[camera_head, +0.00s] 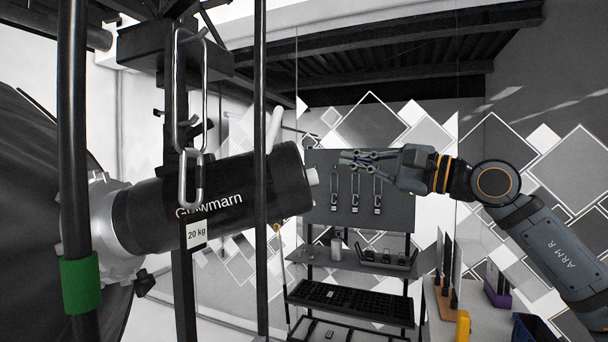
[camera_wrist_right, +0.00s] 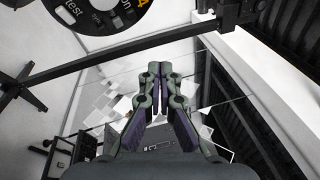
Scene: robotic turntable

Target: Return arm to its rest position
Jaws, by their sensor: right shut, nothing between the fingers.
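My right arm (camera_head: 548,245), marked "ARM R", comes in from the right in the head view and is raised. Its forearm reaches left in the air. My right gripper (camera_head: 347,159) is at its end, pointing left, in front of the upper part of a dark tool board (camera_head: 397,216) as seen from here. In the right wrist view the two fingers (camera_wrist_right: 155,69) come together at the tips, shut, with nothing held between them. I cannot tell the exact gap between gripper and board. My left arm and gripper are not in view.
A black cylinder with lettering (camera_head: 231,190) and a 20 kg tag (camera_head: 196,234) fills the left, beside black upright posts (camera_head: 74,140) and a large hanging metal carabiner (camera_head: 206,95). Several carabiners (camera_head: 355,190) hang on the board. A shelf rack (camera_head: 350,299) stands below it.

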